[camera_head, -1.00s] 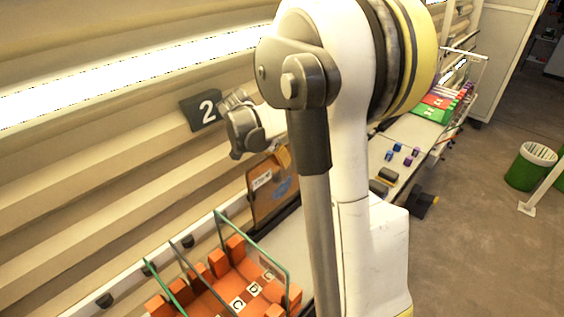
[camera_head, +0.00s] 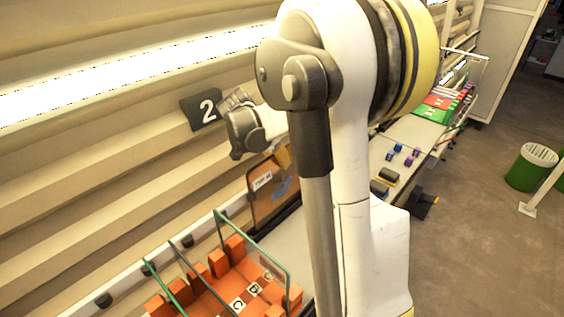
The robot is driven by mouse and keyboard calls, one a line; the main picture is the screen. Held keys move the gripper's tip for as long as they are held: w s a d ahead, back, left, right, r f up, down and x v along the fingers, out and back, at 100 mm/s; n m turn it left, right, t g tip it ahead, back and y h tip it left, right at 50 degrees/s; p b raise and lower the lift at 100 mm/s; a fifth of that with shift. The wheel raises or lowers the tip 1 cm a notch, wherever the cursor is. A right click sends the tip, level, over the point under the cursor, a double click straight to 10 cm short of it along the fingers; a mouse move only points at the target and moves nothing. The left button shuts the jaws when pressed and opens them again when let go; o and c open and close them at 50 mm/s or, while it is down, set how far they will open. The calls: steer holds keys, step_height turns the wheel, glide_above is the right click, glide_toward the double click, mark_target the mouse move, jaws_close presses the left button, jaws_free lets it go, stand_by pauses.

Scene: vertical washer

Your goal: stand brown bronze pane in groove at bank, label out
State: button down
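A brown bronze pane (camera_head: 266,204) stands nearly upright on the bench, left of my arm's column. It bears a white label (camera_head: 262,181) near its upper left and a bluish oval mark on its face. My arm partly hides its right side. The orange rack (camera_head: 208,296) in front has raised blocks, grooves and lettered white tags, with C and D readable. Clear green-edged panes (camera_head: 252,246) stand in it. My gripper end (camera_head: 238,128) is above and left of the brown pane, by the number 2 sign. Its fingers cannot be made out clearly.
A black sign with a white 2 (camera_head: 206,109) is on the slatted wall. Small blue and purple pieces (camera_head: 406,156) and dark blocks lie on the bench to the right. Green and red racks (camera_head: 436,108) are farther back. A green bin (camera_head: 529,168) stands on the floor.

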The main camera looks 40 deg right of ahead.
steer(key=shift+s+f+b, duration=0.15)
steer(key=shift+f+b, duration=1)
steer(key=shift+f, duration=0.2)
stand_by(1.2)
steer(key=shift+w, duration=0.75)
stand_by(1.1)
steer(key=c, duration=1.5)
jaws_free()
steer(key=shift+c, duration=0.2)
steer(key=shift+a, duration=0.1)
steer(key=v, duration=1.2)
steer(key=shift+f, duration=0.1)
